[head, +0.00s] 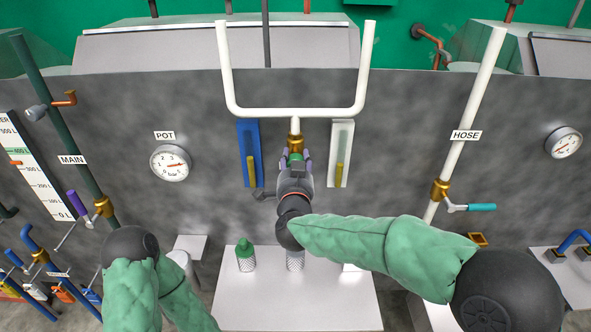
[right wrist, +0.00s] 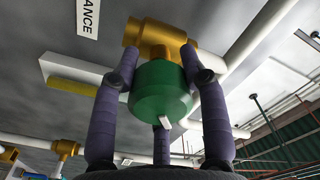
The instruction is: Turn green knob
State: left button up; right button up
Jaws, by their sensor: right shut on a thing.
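The green knob (right wrist: 162,90) sits under a brass valve body (right wrist: 163,36) in the right wrist view. In the head view a little of the green knob (head: 296,157) shows below the brass fitting (head: 295,139) at the foot of the white forked pipe. My right gripper (head: 294,162) is shut on the knob. Its purple fingers stand on both sides of the knob in the wrist view, with a third finger below it. A small pale tab shows on the knob's lower face. Of my left arm only sleeve and a dark joint show; its gripper is out of view.
A blue holder (head: 249,165) and a white holder (head: 341,150), each with a yellow strip, flank the gripper. The POT gauge (head: 171,162) is to the left. A white table (head: 300,305) below bears a green-topped bottle (head: 245,256) and another container (head: 295,261).

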jog(key=shift+a+f+m+b, duration=0.1)
jog(key=shift+f+m+b, duration=0.3)
jog(key=shift+m+b, duration=0.65)
jog(key=o, duration=0.9)
jog(key=shift+o, duration=1.4)
jog(key=shift+r, duration=0.15)
jog(key=shift+r, duration=0.1)
jog(key=s, duration=1.2)
